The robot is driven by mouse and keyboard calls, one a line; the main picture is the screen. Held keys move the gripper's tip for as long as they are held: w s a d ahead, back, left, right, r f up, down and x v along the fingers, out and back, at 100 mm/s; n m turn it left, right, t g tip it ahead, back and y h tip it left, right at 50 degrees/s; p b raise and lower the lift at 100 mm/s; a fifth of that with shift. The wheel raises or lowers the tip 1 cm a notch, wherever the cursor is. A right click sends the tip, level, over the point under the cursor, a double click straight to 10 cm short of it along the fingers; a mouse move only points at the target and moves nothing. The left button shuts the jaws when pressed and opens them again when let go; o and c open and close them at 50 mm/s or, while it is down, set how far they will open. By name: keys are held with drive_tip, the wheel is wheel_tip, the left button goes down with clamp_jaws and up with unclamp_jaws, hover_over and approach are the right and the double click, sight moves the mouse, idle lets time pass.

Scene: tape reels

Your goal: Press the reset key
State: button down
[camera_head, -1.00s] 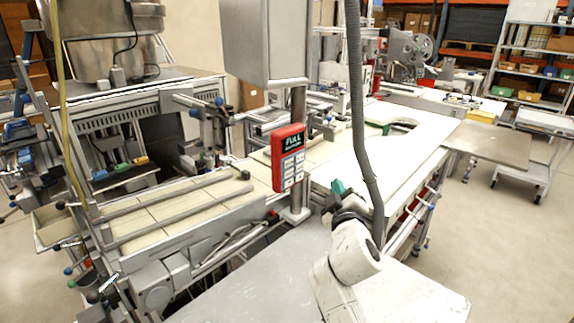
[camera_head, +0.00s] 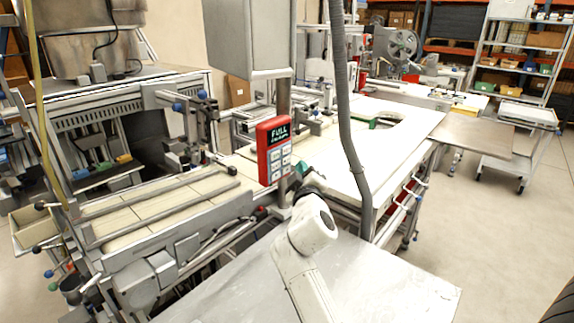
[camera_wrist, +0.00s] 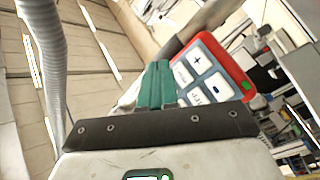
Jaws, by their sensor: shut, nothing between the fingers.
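A red control box (camera_head: 273,150) is mounted on a grey post. Its dark display reads "FULL" above a smaller green line, with several pale keys (camera_head: 280,165) below. My gripper (camera_head: 301,172) has teal fingers and is just right of the box's lower part, partly hidden by my white arm. In the wrist view, the shut, empty fingers (camera_wrist: 156,84) point toward the box (camera_wrist: 238,62), overlapping its left edge. A plus key (camera_wrist: 197,59) and a minus key (camera_wrist: 214,86) show. The label on the lower-left key (camera_wrist: 197,98) is too small to read, and contact is unclear.
A grey cabinet (camera_head: 247,38) hangs above the box. A grey hose (camera_head: 346,110) runs down beside my arm. A white worktable (camera_head: 375,160) lies behind, and a metal tabletop (camera_head: 390,285) below my arm. Rails and a conveyor (camera_head: 150,215) stand to the left.

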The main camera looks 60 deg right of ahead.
sight(291, 156)
drive_tip(key=shift+w+d, duration=0.15)
drive_tip(key=shift+w, duration=0.65)
idle(1.5)
drive_tip(key=shift+w+d+b, duration=0.1)
drive_tip(key=shift+w+b, duration=0.3)
drive_tip(key=shift+b, duration=0.05)
drive_tip(key=shift+w+d, duration=0.1)
drive_tip(key=shift+w, duration=0.25)
idle(0.6)
idle(0.3)
drive_tip(key=shift+s+a, duration=0.2)
drive_tip(key=shift+s, duration=0.55)
drive_tip(key=s+p, duration=0.1)
drive_tip(key=s, duration=0.1)
drive_tip(key=s+a+p, duration=0.1)
drive_tip(key=s, duration=0.2)
drive_tip(key=shift+a, duration=0.1)
